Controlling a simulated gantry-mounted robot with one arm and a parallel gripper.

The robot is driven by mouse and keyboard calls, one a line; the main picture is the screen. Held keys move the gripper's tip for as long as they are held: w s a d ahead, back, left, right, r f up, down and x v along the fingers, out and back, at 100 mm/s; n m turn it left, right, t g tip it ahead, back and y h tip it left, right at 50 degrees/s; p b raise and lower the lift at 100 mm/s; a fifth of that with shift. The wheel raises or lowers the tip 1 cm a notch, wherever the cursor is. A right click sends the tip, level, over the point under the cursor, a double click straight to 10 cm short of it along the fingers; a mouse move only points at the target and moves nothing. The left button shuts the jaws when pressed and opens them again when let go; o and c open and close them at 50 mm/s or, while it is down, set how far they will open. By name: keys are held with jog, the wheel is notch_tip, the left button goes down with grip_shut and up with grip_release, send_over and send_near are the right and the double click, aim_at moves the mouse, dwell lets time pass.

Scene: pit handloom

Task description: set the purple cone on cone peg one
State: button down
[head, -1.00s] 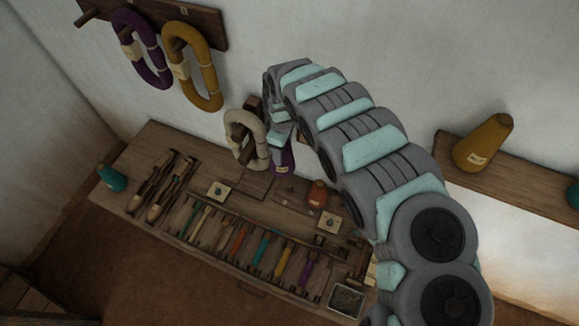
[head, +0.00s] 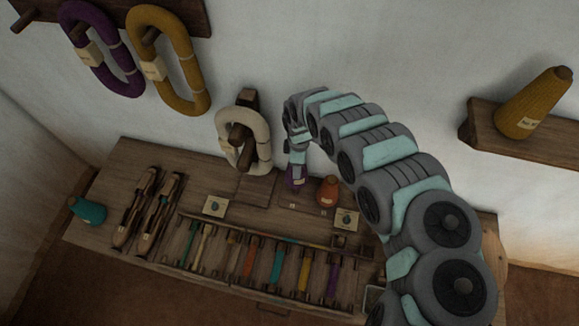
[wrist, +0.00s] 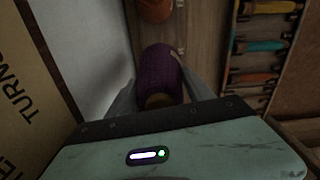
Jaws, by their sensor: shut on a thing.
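My gripper (head: 296,163) is shut on the purple cone (head: 296,179). In the wrist view the purple cone (wrist: 162,75) lies between the two grey fingers of my gripper (wrist: 160,92). In the head view the cone is roughly upright at the back of the bench, just left of the orange cone (head: 329,190). The orange cone also shows at the top of the wrist view (wrist: 155,8). Cone peg one is not seen apart from the cone. I cannot tell whether the purple cone touches the bench or a peg.
The wooden bench (head: 120,165) holds a teal cone (head: 88,210), shuttles (head: 150,205) and a rack of coloured bobbins (head: 262,262). A cream hank (head: 244,140) hangs on a wall peg left of my gripper. A mustard cone (head: 533,103) stands on a wall shelf (head: 525,140).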

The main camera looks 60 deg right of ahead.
jog(key=shift+f+b, duration=3.85)
jog(key=shift+f, duration=1.25)
grip_release()
notch_tip(320, 180, up, 8)
jog(key=p, duration=0.8)
